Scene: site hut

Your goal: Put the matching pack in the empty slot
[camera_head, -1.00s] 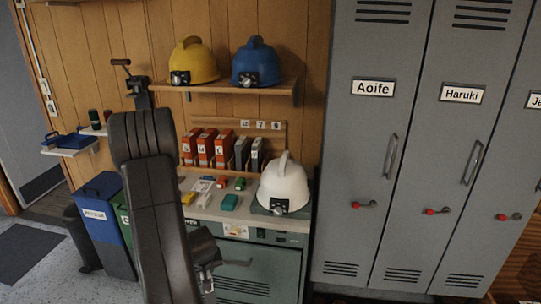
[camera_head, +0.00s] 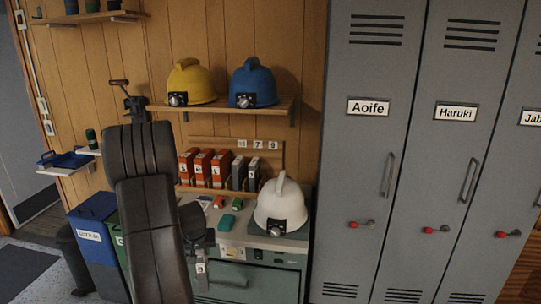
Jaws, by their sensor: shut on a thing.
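My gripper (camera_head: 201,248) hangs low in front of the bench, left of its middle. It is shut on a small grey pack (camera_head: 201,274) with a pale label; the mark looks like a 9 but is too small to be sure. The pack is apart from the bench top. Behind, a row of orange packs (camera_head: 203,168) and grey packs (camera_head: 239,175) stands against the wall at the back of the bench (camera_head: 290,243). Small number tags (camera_head: 257,144) hang above the right part of the row. I cannot make out the empty slot; my arm hides the row's left end.
A white helmet (camera_head: 283,205) stands on the bench's right. Green (camera_head: 226,221) and red (camera_head: 219,202) blocks lie left of it. A shelf (camera_head: 280,104) with yellow (camera_head: 191,82) and blue (camera_head: 252,82) helmets overhangs the row. Lockers (camera_head: 365,200) stand right, bins (camera_head: 92,235) left.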

